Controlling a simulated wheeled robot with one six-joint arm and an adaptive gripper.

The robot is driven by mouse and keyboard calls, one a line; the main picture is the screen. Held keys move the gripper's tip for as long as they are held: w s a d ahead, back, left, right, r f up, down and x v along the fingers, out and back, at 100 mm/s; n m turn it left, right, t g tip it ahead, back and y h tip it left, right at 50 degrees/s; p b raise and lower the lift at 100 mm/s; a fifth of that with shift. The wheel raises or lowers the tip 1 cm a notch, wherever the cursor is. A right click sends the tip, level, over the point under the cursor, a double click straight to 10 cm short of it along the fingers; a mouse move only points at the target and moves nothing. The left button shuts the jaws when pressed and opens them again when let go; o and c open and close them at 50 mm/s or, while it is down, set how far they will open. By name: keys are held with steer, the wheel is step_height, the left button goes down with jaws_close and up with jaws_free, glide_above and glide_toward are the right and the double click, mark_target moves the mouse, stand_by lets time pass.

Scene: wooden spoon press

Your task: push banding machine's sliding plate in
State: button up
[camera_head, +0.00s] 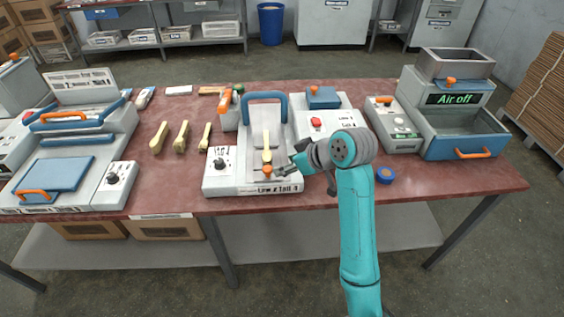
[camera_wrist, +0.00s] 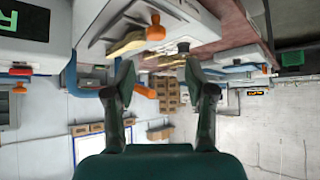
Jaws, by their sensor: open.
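The machine in front of my arm (camera_head: 225,184) is white and grey with a blue arched handle (camera_head: 263,96), and it appears to be the banding machine. Its sliding plate (camera_head: 256,172) carries a wooden spoon (camera_head: 267,148) and has an orange knob (camera_head: 267,170) at its front end. My gripper (camera_head: 282,171) is just right of the knob, close to it; touching cannot be told. In the wrist view the knob (camera_wrist: 155,30) and spoon (camera_wrist: 126,44) show at the top, beyond the fingertips. The gripper (camera_wrist: 160,68) is open and empty.
Several wooden spoons (camera_head: 181,137) lie left of the machine. Another machine with a blue plate (camera_head: 55,174) stands further left. An "Air off" unit (camera_head: 457,101) stands at the right. A small blue ring-shaped item (camera_head: 386,174) lies right of my arm. The table's front right (camera_head: 450,180) is clear.

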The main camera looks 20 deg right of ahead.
mark_target(268, 168)
steer(key=x, duration=1)
steer(key=shift+w+d, duration=0.1)
steer(key=shift+w, duration=0.25)
steer(key=shift+c, duration=0.3)
jaws_close()
